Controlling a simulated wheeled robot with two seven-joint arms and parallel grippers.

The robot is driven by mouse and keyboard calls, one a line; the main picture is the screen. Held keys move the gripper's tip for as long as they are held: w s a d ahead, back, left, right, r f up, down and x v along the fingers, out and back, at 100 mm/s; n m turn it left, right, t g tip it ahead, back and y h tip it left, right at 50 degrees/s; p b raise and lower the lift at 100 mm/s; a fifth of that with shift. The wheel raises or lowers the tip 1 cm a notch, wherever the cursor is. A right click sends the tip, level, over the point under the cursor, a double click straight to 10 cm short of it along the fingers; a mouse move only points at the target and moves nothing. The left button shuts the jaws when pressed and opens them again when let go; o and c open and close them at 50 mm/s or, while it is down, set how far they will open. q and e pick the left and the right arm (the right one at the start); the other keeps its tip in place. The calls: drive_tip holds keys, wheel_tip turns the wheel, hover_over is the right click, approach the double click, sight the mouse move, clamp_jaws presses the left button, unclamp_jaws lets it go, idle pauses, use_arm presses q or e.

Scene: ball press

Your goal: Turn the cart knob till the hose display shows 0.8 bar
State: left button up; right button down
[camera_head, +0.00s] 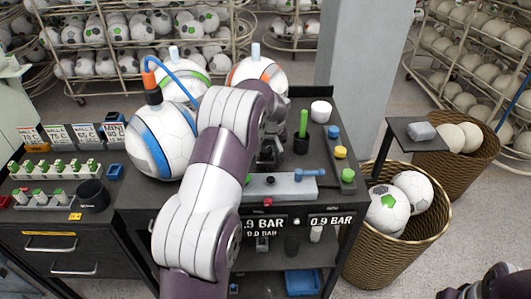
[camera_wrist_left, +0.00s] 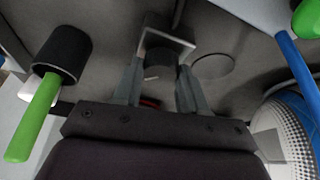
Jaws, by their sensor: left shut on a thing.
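My left gripper (camera_head: 270,154) is over the middle of the black cart top (camera_head: 318,160), largely hidden behind my own arm in the head view. In the left wrist view its fingers (camera_wrist_left: 161,74) are shut on a dark round knob (camera_wrist_left: 158,58), one finger on each side. On the cart front, one display (camera_head: 265,226) is partly covered by my arm; it reads ".9 BAR" above a smaller "0.0 BAR" line. A second display (camera_head: 331,220) to its right reads "0.9 BAR". I cannot tell which belongs to the hose. My right gripper is not in view.
A blue-striped ball (camera_head: 163,140) with an orange-tipped hose fitting stands left of my arm. A green-handled tool (camera_head: 303,124) stands in a black cup. A wicker basket (camera_head: 383,250) of balls stands right.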

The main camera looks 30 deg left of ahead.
use_arm(q)
drive_tip(key=shift+r, duration=0.1)
drive_tip(key=shift+w, duration=0.1)
idle(0.4)
drive_tip(key=o, duration=1.1)
drive_tip(key=shift+c, duration=0.2)
drive_tip(key=b+v, duration=0.2)
drive_tip(key=v, duration=1)
drive_tip(key=shift+d+r+b, duration=0.15)
drive_tip(key=shift+r+b, duration=0.15)
drive_tip(key=shift+b, duration=0.05)
